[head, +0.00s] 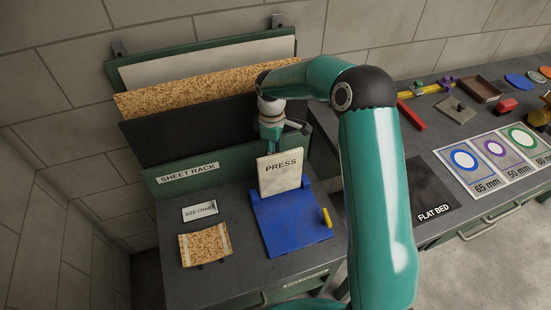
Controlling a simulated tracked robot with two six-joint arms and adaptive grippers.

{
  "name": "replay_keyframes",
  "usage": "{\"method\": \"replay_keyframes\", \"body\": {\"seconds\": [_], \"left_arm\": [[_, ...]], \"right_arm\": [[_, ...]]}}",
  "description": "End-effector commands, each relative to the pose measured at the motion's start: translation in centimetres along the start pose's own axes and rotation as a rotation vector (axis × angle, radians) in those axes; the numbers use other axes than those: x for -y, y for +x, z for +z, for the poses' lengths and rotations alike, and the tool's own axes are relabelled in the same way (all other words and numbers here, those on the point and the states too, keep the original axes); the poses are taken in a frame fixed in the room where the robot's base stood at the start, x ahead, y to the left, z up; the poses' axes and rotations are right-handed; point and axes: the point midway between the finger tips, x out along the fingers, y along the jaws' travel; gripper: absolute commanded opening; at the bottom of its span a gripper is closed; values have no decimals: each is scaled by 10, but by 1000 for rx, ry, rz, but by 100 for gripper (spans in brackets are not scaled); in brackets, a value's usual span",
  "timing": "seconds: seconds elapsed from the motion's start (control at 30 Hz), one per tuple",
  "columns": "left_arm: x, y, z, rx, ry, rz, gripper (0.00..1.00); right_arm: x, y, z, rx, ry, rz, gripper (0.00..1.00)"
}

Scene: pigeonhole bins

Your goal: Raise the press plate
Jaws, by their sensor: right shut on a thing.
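The press stands on the dark worktop in the middle of the head view. Its pale plate (281,174), labelled PRESS, is tilted up steeply at the back of the blue press bed (290,224). My right gripper (271,150) is at the plate's top edge, at its left part, and is shut on the plate. The fingertips are partly hidden behind the plate. A yellow lever (327,218) stands at the bed's right side. The bare blue surface of the bed shows in front of the plate. My left gripper is not in view.
The sheet rack (187,172) behind holds a cork sheet (190,85), a black sheet and a white sheet. The flat bed (425,190) and a cluttered bench are right, beyond my right arm.

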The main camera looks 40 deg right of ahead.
Motion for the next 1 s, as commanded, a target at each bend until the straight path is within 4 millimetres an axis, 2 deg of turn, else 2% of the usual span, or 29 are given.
{"method": "replay_keyframes", "body": {"seconds": [0.03,0.77,0.8,1.0], "left_arm": [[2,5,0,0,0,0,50],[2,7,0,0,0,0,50],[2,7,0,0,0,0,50],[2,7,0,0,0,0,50]], "right_arm": [[4,29,11,47,-1,-36,0],[-1,32,4,55,-16,-42,0],[-1,32,4,55,-16,-42,38],[-1,32,4,55,-15,-42,40]]}}
